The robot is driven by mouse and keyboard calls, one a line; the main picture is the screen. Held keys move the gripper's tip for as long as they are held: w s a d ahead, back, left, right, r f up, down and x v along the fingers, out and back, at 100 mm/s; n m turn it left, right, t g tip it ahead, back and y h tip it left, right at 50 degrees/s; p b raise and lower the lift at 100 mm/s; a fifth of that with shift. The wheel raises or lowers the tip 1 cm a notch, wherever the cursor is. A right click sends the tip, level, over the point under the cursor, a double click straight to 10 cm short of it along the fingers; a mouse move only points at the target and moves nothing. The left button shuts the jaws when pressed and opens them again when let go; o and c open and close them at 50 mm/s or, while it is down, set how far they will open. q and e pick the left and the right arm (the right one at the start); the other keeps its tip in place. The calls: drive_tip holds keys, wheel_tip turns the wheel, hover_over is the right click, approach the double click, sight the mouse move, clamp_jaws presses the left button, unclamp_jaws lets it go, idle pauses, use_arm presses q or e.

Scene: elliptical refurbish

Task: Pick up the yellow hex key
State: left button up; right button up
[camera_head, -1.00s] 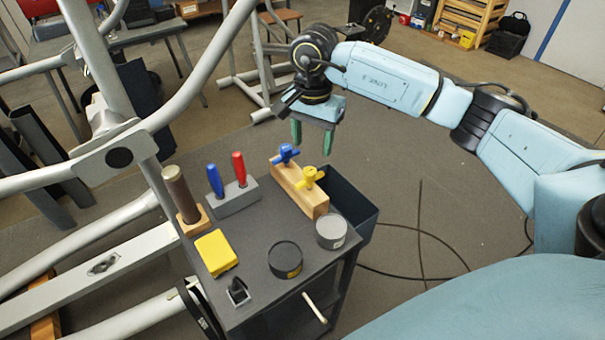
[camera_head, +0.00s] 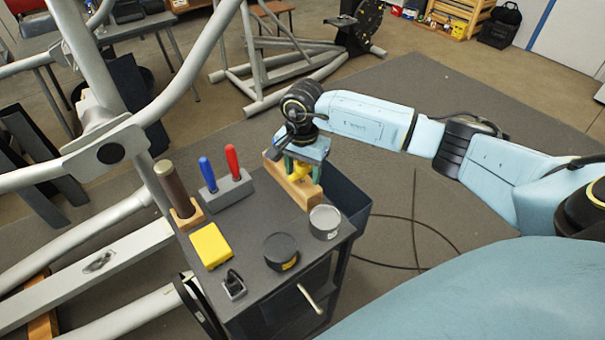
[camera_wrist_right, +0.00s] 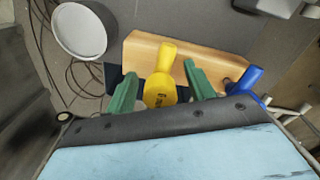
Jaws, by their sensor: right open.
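The yellow hex key (camera_head: 300,171) stands in a wooden block (camera_head: 296,193) at the cart's right back edge. In the right wrist view the yellow hex key (camera_wrist_right: 160,88) lies between the two green fingers of my right gripper (camera_wrist_right: 158,90), with gaps on both sides. My right gripper (camera_head: 302,169) is open and points down over the block in the head view, partly hiding the key. A blue hex key (camera_wrist_right: 243,82) stands in the same block (camera_wrist_right: 185,58), beside one finger in the wrist view; in the head view it is mostly hidden. My left gripper is not in view.
The dark cart top (camera_head: 246,237) also holds red (camera_head: 232,161) and blue (camera_head: 207,173) screwdrivers in a grey holder, a yellow box (camera_head: 211,245), a black tin (camera_head: 281,251) and a grey tin (camera_head: 325,221). A dark bin (camera_head: 345,200) hangs right of the block.

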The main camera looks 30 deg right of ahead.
clamp_jaws()
idle(0.3)
wheel_tip(320, 180, up, 10)
drive_tip(key=shift+r, duration=0.1)
drive_tip(key=c, duration=0.7)
unclamp_jaws()
clamp_jaws()
